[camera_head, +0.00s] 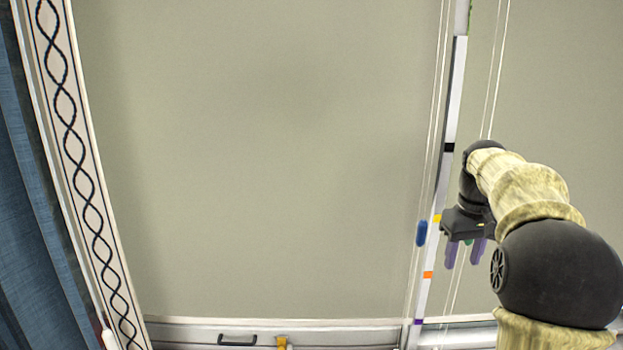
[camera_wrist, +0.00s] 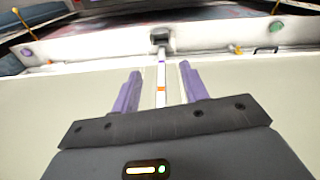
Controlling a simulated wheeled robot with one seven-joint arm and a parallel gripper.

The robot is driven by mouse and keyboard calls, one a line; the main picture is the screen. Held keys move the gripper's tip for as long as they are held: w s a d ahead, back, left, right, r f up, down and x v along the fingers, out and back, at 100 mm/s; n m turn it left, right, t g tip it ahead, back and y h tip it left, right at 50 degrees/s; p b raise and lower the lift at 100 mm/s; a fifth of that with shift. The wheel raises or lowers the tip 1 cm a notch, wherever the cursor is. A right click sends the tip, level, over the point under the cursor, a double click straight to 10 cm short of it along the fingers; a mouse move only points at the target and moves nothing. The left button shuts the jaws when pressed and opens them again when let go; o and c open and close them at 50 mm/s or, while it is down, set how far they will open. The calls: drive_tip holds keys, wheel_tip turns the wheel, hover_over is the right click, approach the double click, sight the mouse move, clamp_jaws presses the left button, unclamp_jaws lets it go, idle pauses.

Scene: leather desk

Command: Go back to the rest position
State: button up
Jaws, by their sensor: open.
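My gripper (camera_head: 464,254) is at the right in the head view, with two purple fingers pointing down in the picture. In the wrist view my gripper (camera_wrist: 157,85) shows its two purple fingers spread apart, with nothing held between them. A white strip with coloured marks (camera_head: 440,190) runs just left of the gripper in the head view. The same strip (camera_wrist: 161,98) shows between and beyond the fingers in the wrist view. My arm reaches in from the lower right of the head view.
A wide bare grey-green surface (camera_head: 270,160) fills the middle. A blue oval piece (camera_head: 421,233) sits beside the strip. A pale border with a dark twisted pattern (camera_head: 80,170) and blue cloth (camera_head: 30,220) lie left. A dark handle (camera_head: 237,340) and a yellow piece (camera_head: 281,342) are at the bottom.

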drive_tip(key=s+a+f+b, duration=0.3)
drive_tip(key=s+a+f, duration=0.2)
drive_tip(key=f, duration=0.5)
drive_tip(key=s+a+f+m+t+b, duration=0.1)
drive_tip(key=s+a+f+b, duration=0.2)
drive_tip(key=s+a+f, duration=0.2)
drive_tip(key=s+a+f+b, duration=0.4)
drive_tip(key=s+f, duration=0.5)
drive_tip(key=f, duration=0.7)
drive_tip(key=shift+s+a+f+t, duration=0.2)
drive_tip(key=shift+a+t, duration=0.1)
drive_tip(key=shift+a, duration=0.6)
